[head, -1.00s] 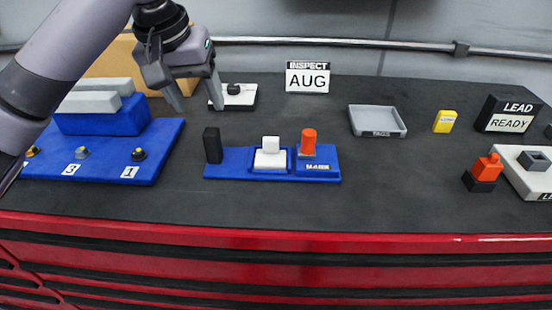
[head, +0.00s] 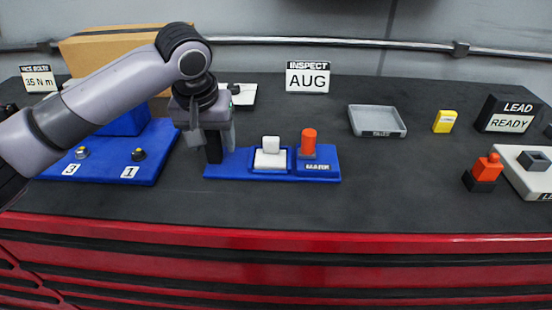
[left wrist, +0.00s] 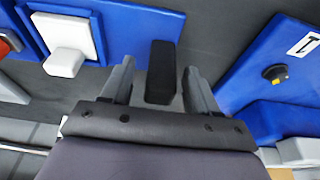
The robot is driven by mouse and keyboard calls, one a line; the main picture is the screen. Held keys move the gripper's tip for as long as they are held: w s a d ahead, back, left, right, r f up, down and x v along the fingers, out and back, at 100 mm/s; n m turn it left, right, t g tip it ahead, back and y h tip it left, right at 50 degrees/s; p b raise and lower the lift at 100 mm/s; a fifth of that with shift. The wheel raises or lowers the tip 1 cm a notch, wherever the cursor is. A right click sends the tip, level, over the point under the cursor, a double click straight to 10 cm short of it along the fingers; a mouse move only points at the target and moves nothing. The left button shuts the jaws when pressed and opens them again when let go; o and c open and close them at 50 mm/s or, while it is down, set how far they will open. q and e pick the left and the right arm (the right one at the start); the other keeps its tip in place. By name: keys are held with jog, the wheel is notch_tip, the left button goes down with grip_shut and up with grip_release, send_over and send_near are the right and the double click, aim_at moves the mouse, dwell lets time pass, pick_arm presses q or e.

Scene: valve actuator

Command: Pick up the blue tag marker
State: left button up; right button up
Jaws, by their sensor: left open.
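A dark, upright block (head: 213,152) stands at the left end of the blue tray (head: 240,170), which has a label at its right. I see no blue marker as such; this dark block is the marker-like piece by my gripper. My left gripper (head: 212,138) is open over the block, hiding its upper part in the head view. In the left wrist view the dark block (left wrist: 161,70) lies between the two open fingers (left wrist: 160,84), with gaps on both sides. My right gripper is not in view.
The tray also holds a white piece (head: 270,154) and an orange cylinder (head: 309,142). A blue numbered board (head: 110,170) lies close on the left. A grey tray (head: 377,121) and a yellow block (head: 444,121) are to the right. The front middle is clear.

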pick_arm(q)
jog(key=shift+x, duration=0.95)
grip_shut()
jog(key=shift+r, duration=0.1)
